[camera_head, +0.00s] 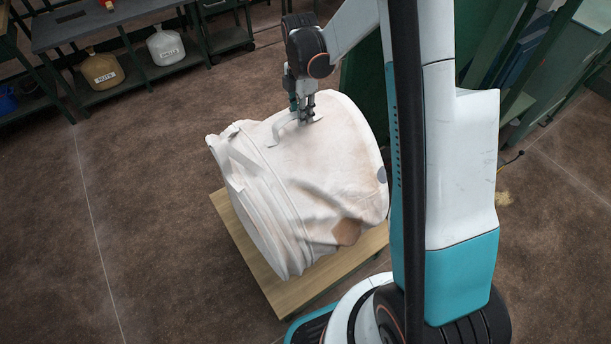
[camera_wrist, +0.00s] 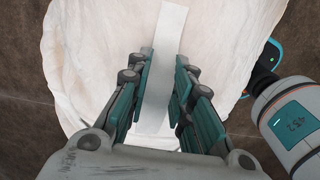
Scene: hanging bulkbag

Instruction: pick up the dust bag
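The dust bag (camera_head: 330,160) is a large, creased off-white bag lying on its side on a wooden-topped stand (camera_head: 245,245). A pale strap loop (camera_head: 283,131) stands out from its upper side. My gripper (camera_head: 303,116) is at this strap, pointing down at the bag. In the wrist view, the strap (camera_wrist: 168,30) runs between the two teal fingers of my gripper (camera_wrist: 163,65), with the bag's cloth (camera_wrist: 95,40) behind. The fingers are parted, one on each side of the strap, and do not look closed on it. The fingertips partly hide the strap in the head view.
A dark shelf bench (camera_head: 100,22) with a yellowish jug (camera_head: 102,70) and a white jug (camera_head: 166,46) stands at the upper left. Green panels (camera_head: 362,75) stand behind the bag to the right. The brown floor (camera_head: 130,190) at left is clear.

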